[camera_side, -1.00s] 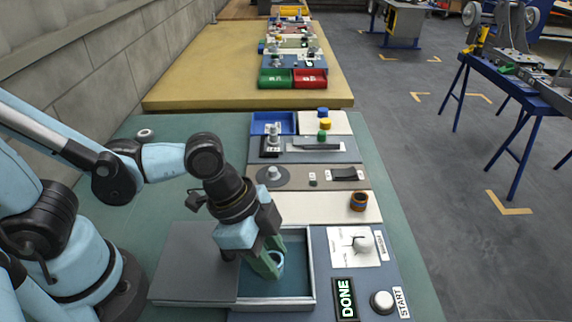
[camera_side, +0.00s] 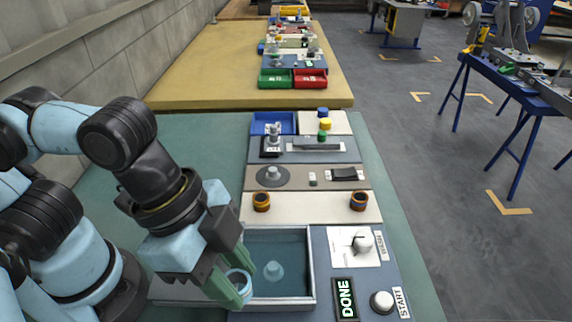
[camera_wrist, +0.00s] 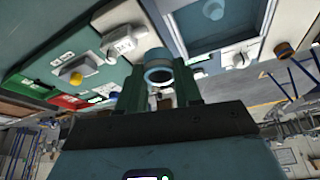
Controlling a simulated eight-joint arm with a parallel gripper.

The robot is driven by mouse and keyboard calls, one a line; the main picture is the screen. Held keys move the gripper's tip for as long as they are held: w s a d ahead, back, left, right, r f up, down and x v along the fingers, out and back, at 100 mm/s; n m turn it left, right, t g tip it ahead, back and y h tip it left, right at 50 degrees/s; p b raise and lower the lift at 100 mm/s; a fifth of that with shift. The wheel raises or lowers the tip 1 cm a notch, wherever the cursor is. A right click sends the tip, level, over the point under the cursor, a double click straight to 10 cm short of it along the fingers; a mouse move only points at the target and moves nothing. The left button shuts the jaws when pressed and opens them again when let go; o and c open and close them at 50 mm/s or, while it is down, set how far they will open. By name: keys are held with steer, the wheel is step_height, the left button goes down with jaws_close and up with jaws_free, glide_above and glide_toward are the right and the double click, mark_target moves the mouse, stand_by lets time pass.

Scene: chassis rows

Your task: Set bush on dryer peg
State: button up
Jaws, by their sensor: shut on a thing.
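My gripper (camera_side: 235,279) is shut on the bush (camera_side: 240,284), a pale blue ring, at the left wall of the open tank. In the wrist view the bush (camera_wrist: 158,67) sits between the two green fingers of my gripper (camera_wrist: 160,84), its hole visible. The grey round plate with a short upright peg (camera_side: 273,172), which I take for the dryer peg, stands bare on the brown row farther back. My gripper is well in front of it.
The blue tank (camera_side: 310,265) holds a pale upright peg (camera_side: 273,270) in its floor. A panel with a knob (camera_side: 362,243) and a START button (camera_side: 382,301) lies right.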

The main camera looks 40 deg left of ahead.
steer(key=s+r, duration=0.1)
steer(key=s, duration=0.1)
steer(key=n+t+y, duration=0.2)
steer(key=n+y, duration=0.1)
steer(key=n, duration=0.6)
glide_above(270, 169)
step_height(270, 169, down, 3)
steer(key=shift+d+f, duration=0.15)
steer(key=shift+f, duration=3.5)
steer(key=o, duration=1.1)
steer(key=shift+o, duration=0.2)
